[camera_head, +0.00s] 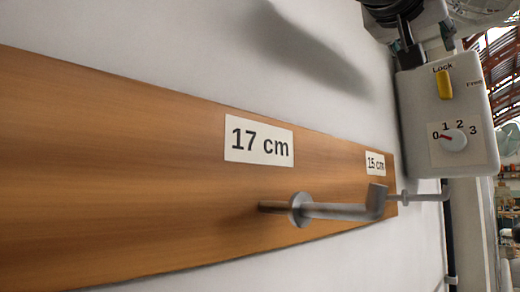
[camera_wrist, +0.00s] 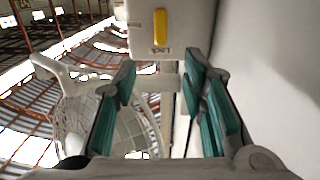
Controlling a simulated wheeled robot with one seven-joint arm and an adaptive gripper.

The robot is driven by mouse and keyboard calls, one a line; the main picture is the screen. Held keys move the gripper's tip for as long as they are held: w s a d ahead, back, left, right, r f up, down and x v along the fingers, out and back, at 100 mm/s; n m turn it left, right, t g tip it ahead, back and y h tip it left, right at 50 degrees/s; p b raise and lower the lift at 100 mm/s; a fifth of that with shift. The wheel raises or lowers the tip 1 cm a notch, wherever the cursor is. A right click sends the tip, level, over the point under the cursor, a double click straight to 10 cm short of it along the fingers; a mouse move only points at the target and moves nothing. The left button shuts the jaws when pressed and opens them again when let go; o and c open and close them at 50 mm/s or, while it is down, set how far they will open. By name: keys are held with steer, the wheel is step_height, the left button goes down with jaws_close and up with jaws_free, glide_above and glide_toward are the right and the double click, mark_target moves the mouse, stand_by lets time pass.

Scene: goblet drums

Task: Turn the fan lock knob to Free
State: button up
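The yellow fan lock knob (camera_head: 445,84) is on the front of a white control box (camera_head: 480,160) at the right of the head view. It stands nearly upright, its upper end at the word Lock; Free is printed to its right. In the wrist view the knob (camera_wrist: 161,27) shows upside down, above its Lock label. My gripper (camera_wrist: 160,75) is open, its teal pads apart with nothing held between them. In the head view my gripper (camera_head: 411,56) is at the box's upper left, apart from the knob. Its fingers are only partly visible there.
A dial (camera_head: 453,140) marked 0 to 3 sits below the knob. The fan's wire cage (camera_wrist: 105,125) is close by my gripper at left. A wooden board (camera_head: 120,170) with 17 cm and 15 cm labels and metal hooks (camera_head: 340,210) is on the pale wall.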

mark_target(442, 76)
steer(key=p+x, duration=0.1)
steer(key=x, duration=1.1)
steer(key=shift+w+d, duration=0.15)
steer(key=shift+w, duration=0.1)
jaws_close()
